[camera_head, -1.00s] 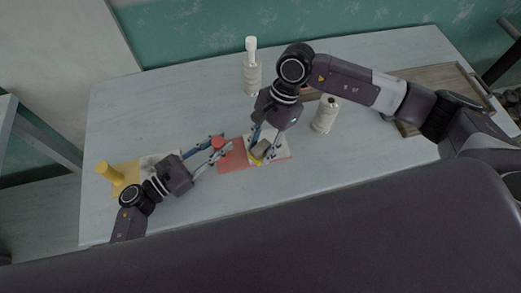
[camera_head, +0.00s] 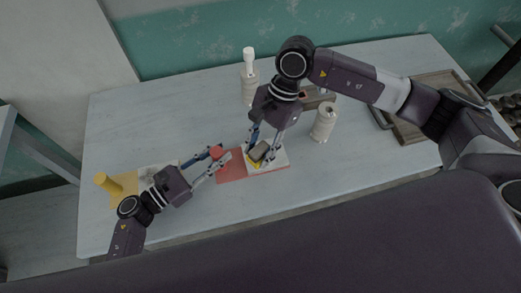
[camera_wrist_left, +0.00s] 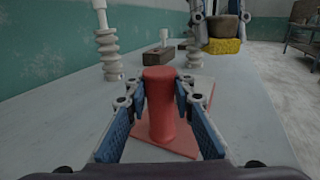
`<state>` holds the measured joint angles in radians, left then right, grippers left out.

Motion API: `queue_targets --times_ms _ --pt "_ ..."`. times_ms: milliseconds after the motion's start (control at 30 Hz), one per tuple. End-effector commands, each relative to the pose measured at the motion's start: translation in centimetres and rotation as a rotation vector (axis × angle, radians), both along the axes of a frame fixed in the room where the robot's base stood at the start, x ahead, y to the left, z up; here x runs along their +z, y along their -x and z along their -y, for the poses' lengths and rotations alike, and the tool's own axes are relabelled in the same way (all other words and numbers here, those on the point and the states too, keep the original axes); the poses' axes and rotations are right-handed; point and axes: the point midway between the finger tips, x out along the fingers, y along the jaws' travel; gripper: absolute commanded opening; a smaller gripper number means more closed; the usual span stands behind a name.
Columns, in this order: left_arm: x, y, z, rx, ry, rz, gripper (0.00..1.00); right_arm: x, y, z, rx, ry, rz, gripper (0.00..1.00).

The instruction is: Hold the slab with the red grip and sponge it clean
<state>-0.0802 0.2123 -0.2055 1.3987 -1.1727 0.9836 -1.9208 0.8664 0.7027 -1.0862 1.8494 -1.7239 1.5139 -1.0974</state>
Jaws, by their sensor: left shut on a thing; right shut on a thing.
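The red grip (camera_head: 216,152) is an upright red cylinder at the left end of a flat red plate (camera_head: 232,168). My left gripper (camera_head: 217,160) is shut around it. In the left wrist view the red grip (camera_wrist_left: 160,108) stands between the two fingers. A pale slab (camera_head: 280,157) lies to the right of the grip, over the red plate. My right gripper (camera_head: 263,146) is shut on a yellow sponge with a dark block on top (camera_head: 259,151), over the slab. The sponge (camera_wrist_left: 222,46) shows in the left wrist view; whether it touches the slab is unclear.
A brown box (camera_head: 316,97) is behind. The front middle of the table is clear.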

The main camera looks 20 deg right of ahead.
Motion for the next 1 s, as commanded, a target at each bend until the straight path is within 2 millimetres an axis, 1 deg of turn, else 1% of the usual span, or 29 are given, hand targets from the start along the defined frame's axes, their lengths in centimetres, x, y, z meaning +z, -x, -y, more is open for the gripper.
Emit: queue_targets --times_ms 67,100,233,267,533,667,767,1000 --pt "0.0 0.0 0.0 0.0 0.0 0.0 0.0 0.0 0.0 0.0 0.0 0.0 0.0 0.09" --pt "0.0 0.0 0.0 0.0 0.0 0.0 0.27 0.0 0.0 0.0 0.0 0.0 0.0 0.09" --pt "0.0 0.0 0.0 0.0 0.0 0.0 0.41 0.0 0.0 0.0 0.0 0.0 0.0 0.09" --pt "0.0 0.0 0.0 0.0 0.0 0.0 0.43 0.0 0.0 0.0 0.0 0.0 0.0 0.09" --pt "0.0 0.0 -0.1 0.0 0.0 0.0 0.43 0.0 0.0 0.0 0.0 0.0 0.0 0.09" --pt "-0.1 0.5 -1.0 0.001 -0.003 -0.001 0.43 0.0 0.0 0.0 0.0 0.0 0.0 0.09" --pt "-0.2 1.2 -2.6 0.001 -0.004 -0.003 0.43 0.0 0.0 0.0 0.0 0.0 0.0 0.09" --pt "-0.2 3.4 -7.2 0.001 -0.005 -0.002 0.43 0.0 0.0 0.0 0.0 0.0 0.0 0.09"
